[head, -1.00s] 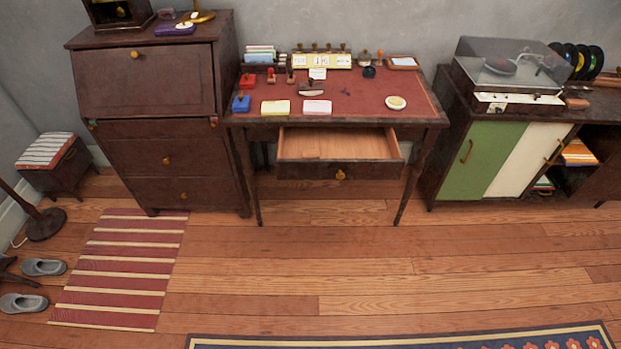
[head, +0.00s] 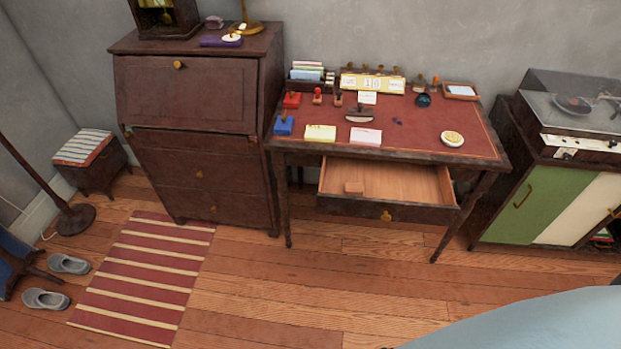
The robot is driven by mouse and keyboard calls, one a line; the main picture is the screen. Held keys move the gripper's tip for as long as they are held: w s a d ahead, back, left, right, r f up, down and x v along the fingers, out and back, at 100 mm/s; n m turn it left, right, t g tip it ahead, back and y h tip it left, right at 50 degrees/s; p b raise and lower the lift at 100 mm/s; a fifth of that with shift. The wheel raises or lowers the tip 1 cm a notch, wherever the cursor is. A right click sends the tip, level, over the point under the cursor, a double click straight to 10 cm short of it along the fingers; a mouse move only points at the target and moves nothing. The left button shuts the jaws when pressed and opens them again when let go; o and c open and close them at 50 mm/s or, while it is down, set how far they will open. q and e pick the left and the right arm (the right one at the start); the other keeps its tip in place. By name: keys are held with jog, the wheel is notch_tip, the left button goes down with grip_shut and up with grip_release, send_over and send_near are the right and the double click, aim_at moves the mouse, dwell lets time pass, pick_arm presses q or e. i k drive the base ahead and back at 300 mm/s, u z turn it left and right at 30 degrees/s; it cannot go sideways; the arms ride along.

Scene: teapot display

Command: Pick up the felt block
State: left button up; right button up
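Neither of my grippers is in view.
The desk top holds a red pad (head: 291,100), a blue pad (head: 284,124), several stamps, paper pads and a round yellow-white dish (head: 452,139). A closed bureau (head: 192,95) stands left, a record cabinet (head: 538,203) right. Open floor lies before the desk.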

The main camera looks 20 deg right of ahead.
aim_at(351, 189)
jog(key=z, duration=0.05)
jog(key=i, duration=0.9)
jog(key=z, duration=0.5)
